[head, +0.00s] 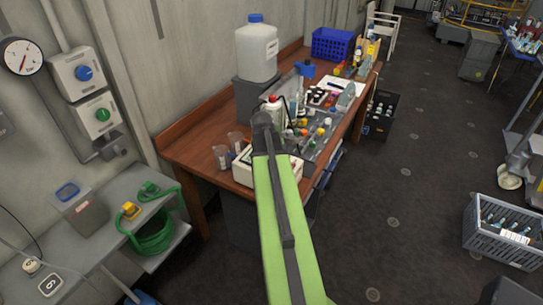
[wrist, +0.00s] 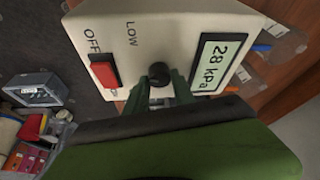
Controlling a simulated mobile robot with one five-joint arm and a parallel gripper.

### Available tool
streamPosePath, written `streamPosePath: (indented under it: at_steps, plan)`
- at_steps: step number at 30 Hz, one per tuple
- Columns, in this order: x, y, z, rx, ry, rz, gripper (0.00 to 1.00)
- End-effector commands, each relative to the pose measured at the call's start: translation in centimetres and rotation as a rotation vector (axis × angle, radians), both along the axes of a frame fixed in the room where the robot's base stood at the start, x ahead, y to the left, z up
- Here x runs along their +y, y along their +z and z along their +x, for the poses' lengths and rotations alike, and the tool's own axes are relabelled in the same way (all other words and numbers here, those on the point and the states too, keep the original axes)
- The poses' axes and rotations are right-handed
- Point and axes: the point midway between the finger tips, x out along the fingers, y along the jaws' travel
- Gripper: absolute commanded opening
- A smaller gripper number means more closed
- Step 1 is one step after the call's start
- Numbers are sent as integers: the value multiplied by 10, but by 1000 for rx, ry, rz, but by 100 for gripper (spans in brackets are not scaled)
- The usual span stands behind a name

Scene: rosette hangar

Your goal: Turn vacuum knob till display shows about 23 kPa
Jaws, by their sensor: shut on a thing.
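In the wrist view a cream vacuum box (wrist: 180,28) fills the upper middle. Its display (wrist: 213,63) reads 28 kPa. A red switch (wrist: 105,72) sits on the other side of the panel, with OFF printed beside it. The black vacuum knob (wrist: 159,72) is between them, near the word LOW. My gripper (wrist: 160,88) has its dark green fingers shut on the knob, which they partly hide. In the head view the box (head: 242,168) stands on the wooden bench, partly behind my green arm, which hides my gripper.
The wooden bench (head: 205,135) also carries clear cups (head: 221,157), a large white jug (head: 257,52), a blue basket (head: 332,44) and a crowded grey tray. Dark floor to the right is open, with a grey crate (head: 500,232) farther right.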

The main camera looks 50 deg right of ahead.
Motion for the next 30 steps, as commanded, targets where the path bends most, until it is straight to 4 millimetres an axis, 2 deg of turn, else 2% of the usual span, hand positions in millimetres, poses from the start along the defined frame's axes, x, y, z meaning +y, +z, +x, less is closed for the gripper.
streamPosePath:
  at_steps: [1, 5, 6, 17, 23, 30]
  plan:
    - [3, -1, 0, 2, 1, 8, 33]
    - [2, -1, 0, 2, 1, 6, 50]
    - [2, -1, 0, 2, 1, 5, 51]
    - [3, 5, -1, 1, 1, 3, 51]
    - [11, 32, -5, 1, 2, 2, 51]
    - [30, 87, -15, 0, 3, 3, 51]
